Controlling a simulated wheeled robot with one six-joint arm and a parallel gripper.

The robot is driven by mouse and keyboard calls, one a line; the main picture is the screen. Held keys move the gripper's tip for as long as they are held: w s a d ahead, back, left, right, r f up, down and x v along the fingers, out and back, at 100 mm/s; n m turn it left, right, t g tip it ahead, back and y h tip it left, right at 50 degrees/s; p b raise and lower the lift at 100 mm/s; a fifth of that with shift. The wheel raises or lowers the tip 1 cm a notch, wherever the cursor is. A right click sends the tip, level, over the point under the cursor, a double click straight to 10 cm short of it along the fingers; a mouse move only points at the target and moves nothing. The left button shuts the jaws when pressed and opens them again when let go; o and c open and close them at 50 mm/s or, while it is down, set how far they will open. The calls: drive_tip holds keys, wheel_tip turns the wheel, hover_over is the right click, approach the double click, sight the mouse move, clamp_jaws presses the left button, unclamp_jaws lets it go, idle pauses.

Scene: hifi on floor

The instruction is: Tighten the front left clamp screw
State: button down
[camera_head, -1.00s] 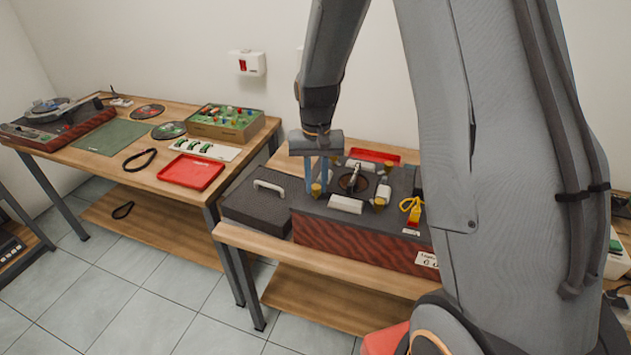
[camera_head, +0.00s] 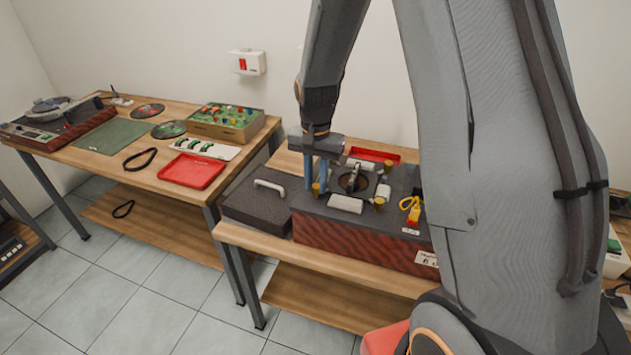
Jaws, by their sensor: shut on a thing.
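A speaker-like unit (camera_head: 350,238) with a dark top and a wood-patterned front lies on the right bench. Brass clamp screws stand around a round driver (camera_head: 353,181) in its top. The front left clamp screw (camera_head: 317,190) shows low between the blue fingers of my gripper (camera_head: 316,183). My gripper points down and is shut on this screw; the fingers hide part of it. The front right clamp screw (camera_head: 379,203) stands apart from my gripper.
A dark case (camera_head: 258,205) with a pale handle lies left of the unit. White blocks, a yellow-and-red tagged item (camera_head: 412,209) and a red tray (camera_head: 374,155) are close by. My arm hides the bench's right part. The left bench holds a red tray (camera_head: 192,171) and a turntable.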

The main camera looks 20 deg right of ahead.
sight(315, 185)
drive_tip(key=shift+w+r, duration=0.15)
drive_tip(key=shift+w, duration=0.05)
drive_tip(key=c, duration=1.7)
unclamp_jaws()
drive_tip(key=shift+o, duration=0.7)
drive_tip(key=shift+s, duration=0.1)
drive_tip(key=shift+r+b, duration=1.2)
drive_tip(key=shift+r, duration=2.6)
drive_tip(key=s+f+n+b, duration=0.1)
drive_tip(key=s+f+n, duration=0.1)
drive_tip(key=s, duration=0.6)
drive_tip(key=s+f+n+t+b, duration=0.1)
drive_tip(key=s+f+n, duration=0.2)
drive_tip(key=s, duration=0.6)
drive_tip(key=shift+f+n+b, duration=0.15)
drive_tip(key=shift+n+b, duration=0.25)
drive_tip(key=shift+n, duration=0.8)
